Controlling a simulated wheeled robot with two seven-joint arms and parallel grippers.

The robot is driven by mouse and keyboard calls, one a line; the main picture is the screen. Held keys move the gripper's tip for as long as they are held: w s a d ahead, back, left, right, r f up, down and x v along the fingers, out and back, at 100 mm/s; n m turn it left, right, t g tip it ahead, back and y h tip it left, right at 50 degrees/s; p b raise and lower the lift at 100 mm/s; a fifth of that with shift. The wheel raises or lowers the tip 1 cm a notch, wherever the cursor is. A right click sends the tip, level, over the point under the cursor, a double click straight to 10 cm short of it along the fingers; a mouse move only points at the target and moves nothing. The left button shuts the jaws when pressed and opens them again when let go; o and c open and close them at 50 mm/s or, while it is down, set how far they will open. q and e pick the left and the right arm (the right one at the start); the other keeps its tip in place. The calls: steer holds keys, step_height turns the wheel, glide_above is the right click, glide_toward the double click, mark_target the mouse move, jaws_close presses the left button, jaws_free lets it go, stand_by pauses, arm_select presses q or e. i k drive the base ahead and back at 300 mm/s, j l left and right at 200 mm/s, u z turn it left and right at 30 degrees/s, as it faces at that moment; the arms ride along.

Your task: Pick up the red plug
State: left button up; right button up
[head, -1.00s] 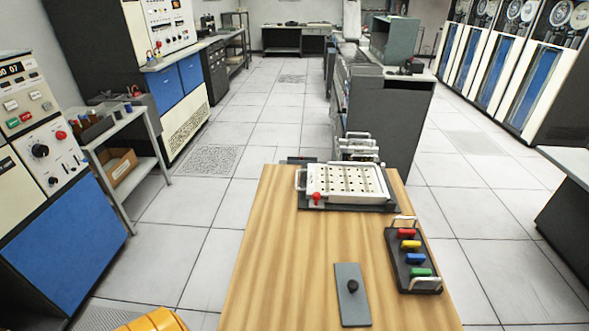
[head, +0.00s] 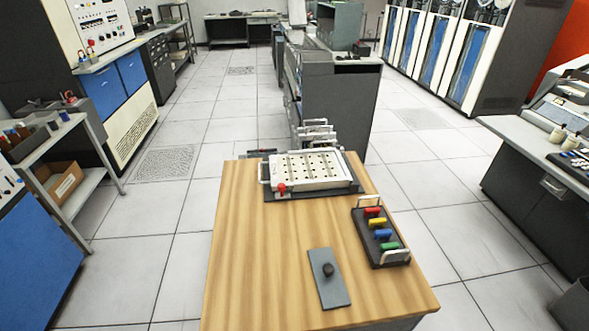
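The red plug (head: 373,211) stands at the far end of a dark rack (head: 365,239) on the right side of the wooden table (head: 240,245). A yellow plug (head: 376,222), a blue plug (head: 379,233) and a green plug (head: 390,246) follow it toward the near end. The rack has a metal handle at each end. Neither of my grippers is in view.
A white perforated board (head: 310,171) with a red knob (head: 281,188) lies at the table's far end. A grey plate (head: 329,279) with a black knob lies near the front. The left part of the table is clear. A desk (head: 535,165) stands at the right.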

mark_target(377, 211)
steer(key=l+u, duration=0.3)
steer(key=l, duration=0.15)
steer(key=l+u, duration=0.25)
steer(key=l, duration=0.25)
steer(key=l+u, duration=0.3)
steer(key=l, duration=0.15)
steer(key=l+u, duration=0.25)
steer(key=l, duration=0.2)
steer(key=k+l+u, duration=0.15)
steer(key=l+u, duration=0.15)
steer(key=l, duration=0.15)
steer(key=k+l+u, duration=0.25)
steer(key=l, duration=0.15)
steer(key=k+l+u, duration=0.1)
steer(key=l+u, duration=0.2)
steer(key=l, duration=0.1)
